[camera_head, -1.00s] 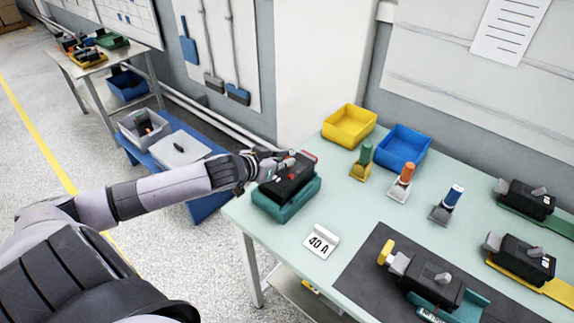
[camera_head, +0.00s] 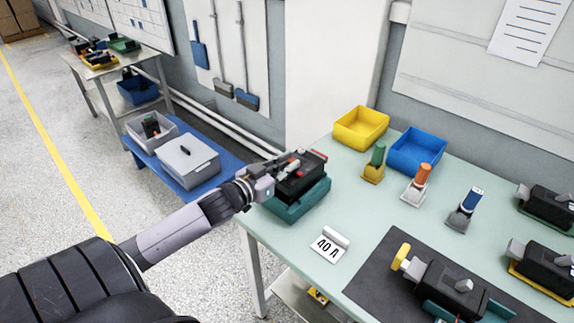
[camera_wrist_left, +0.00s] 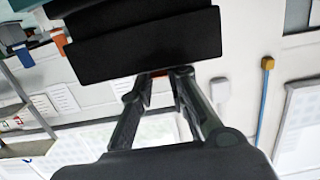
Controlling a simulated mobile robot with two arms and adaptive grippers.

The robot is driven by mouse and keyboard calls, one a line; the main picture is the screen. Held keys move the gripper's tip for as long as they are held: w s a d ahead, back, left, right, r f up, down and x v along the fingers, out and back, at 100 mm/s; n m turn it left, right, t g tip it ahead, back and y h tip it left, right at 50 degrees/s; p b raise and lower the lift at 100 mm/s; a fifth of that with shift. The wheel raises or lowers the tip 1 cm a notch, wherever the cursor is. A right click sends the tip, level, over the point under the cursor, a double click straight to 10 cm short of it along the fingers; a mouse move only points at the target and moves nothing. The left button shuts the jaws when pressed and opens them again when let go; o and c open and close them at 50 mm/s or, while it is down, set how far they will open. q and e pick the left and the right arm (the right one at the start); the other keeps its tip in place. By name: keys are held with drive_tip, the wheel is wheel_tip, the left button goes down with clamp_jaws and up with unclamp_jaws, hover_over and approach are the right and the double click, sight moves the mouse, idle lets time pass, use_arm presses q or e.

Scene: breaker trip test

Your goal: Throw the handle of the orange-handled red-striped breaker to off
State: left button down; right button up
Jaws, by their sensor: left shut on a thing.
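The black breaker with a red stripe (camera_head: 312,162) sits in a teal cradle (camera_head: 298,206) at the table's left corner. My left gripper (camera_head: 287,163) reaches it from the left and is shut at its handle. In the left wrist view, the two fingers of the left gripper (camera_wrist_left: 160,76) close in against the dark breaker body (camera_wrist_left: 145,45). A small bit of the orange handle (camera_wrist_left: 159,73) shows between the fingertips; the rest is hidden. I cannot tell the handle's exact angle. My right gripper is not in view.
Yellow (camera_head: 361,127) and blue (camera_head: 417,150) bins stand behind the breaker. Green, orange and blue-handled pieces stand to its right. A 40 A card (camera_head: 328,246) lies in front. Another breaker (camera_head: 440,287) sits on a dark mat at the right.

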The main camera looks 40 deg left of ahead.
use_arm(q)
drive_tip(key=shift+r, duration=0.1)
drive_tip(key=c, duration=1.6)
unclamp_jaws()
drive_tip(key=shift+o, duration=0.2)
drive_tip(key=s+r, duration=0.1)
drive_tip(key=s, duration=1.1)
drive_tip(key=shift+a, duration=0.4)
drive_tip(key=shift+w, duration=0.1)
